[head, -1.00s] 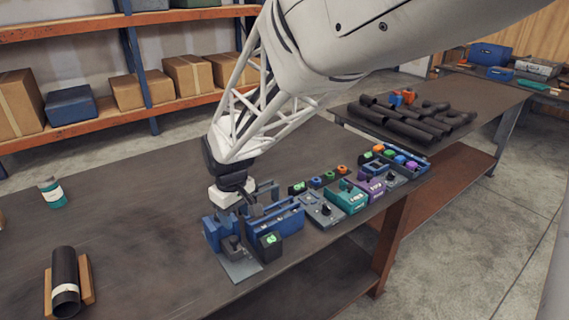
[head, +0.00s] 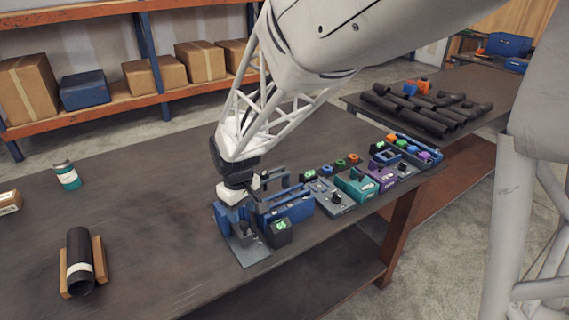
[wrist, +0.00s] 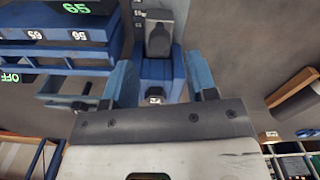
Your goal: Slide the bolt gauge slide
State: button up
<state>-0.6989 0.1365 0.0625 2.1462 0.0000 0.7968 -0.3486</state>
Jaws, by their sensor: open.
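The bolt gauge is a blue fixture on a grey base plate (head: 250,256) near the front edge of the table. A black box with a green display (head: 279,232) stands at its right. A dark grey block, which looks like the slide, stands on a blue block (wrist: 157,67) in the wrist view. My gripper (head: 237,203) is low over the rear of the fixture. In the wrist view my gripper (wrist: 161,78) has its two blue fingers spread, with the blue block between and beyond them. Whether they touch it I cannot tell. My wrist hides part of the fixture in the head view.
A row of boxes with knobs and displays, including a teal box (head: 356,185), runs right along the table edge. A black pipe (head: 80,260) lies in a wooden cradle at left. A teal-banded jar (head: 66,175) stands behind it. The table middle-left is clear.

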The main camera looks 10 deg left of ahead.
aim_at(244, 223)
jog(key=shift+f, duration=2.4)
grip_shut()
